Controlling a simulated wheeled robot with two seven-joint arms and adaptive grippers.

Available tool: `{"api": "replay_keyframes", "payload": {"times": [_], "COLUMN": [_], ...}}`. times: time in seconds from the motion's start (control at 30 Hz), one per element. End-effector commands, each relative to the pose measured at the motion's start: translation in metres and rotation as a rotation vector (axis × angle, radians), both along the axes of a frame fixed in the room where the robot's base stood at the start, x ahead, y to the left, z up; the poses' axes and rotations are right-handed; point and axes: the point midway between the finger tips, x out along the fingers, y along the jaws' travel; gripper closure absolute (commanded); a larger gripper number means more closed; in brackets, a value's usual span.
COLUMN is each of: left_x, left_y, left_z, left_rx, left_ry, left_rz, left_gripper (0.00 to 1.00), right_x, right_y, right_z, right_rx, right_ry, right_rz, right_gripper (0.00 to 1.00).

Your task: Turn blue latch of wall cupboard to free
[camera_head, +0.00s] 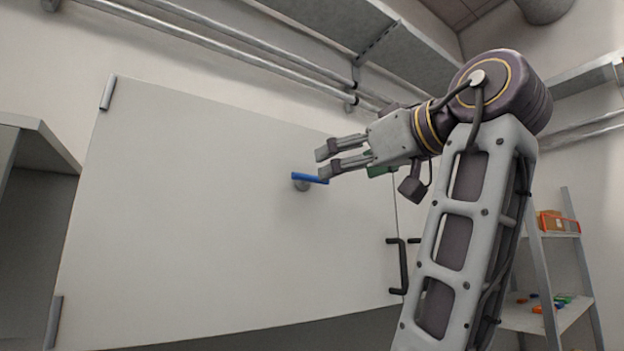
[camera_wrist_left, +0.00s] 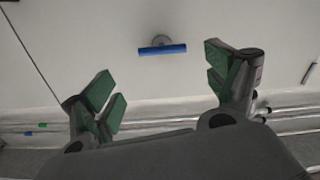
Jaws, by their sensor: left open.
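The blue latch (camera_head: 310,178) is a short bar on a round grey mount on the white cupboard door (camera_head: 200,200). It lies nearly level, its right end close to my gripper. My left gripper (camera_head: 322,163) reaches in from the right, fingers apart, just above and right of the latch. In the left wrist view, the latch (camera_wrist_left: 162,49) shows whole, ahead of the gap between the green-padded fingers (camera_wrist_left: 162,90). No contact shows in that view. The head view does not settle whether the lower finger touches the bar. My right gripper is in neither view.
A black door handle (camera_head: 402,266) is at the door's lower right, beside my arm. Metal pipes (camera_head: 230,45) run along the wall above the cupboard. A shelf rack (camera_head: 545,310) with small coloured parts stands at right. The door face left of the latch is clear.

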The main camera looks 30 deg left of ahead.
Motion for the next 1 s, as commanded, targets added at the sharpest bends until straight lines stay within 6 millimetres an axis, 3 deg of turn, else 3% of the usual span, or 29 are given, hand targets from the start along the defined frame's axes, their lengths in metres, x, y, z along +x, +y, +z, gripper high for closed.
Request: {"api": "replay_keyframes", "payload": {"times": [0.7, 1.0], "left_x": [0.047, 0.06], "left_y": [0.08, 0.101], "left_z": [0.0, 0.0], "left_rx": [-0.003, -0.002], "left_ry": [0.002, 0.001], "left_rz": [0.0, 0.001], "left_gripper": [0.13, 0.13], "right_x": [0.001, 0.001], "right_y": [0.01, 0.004], "right_z": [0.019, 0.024], "right_rx": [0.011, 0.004], "right_ry": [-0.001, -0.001], "right_rz": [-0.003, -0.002], "right_gripper": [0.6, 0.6]}}
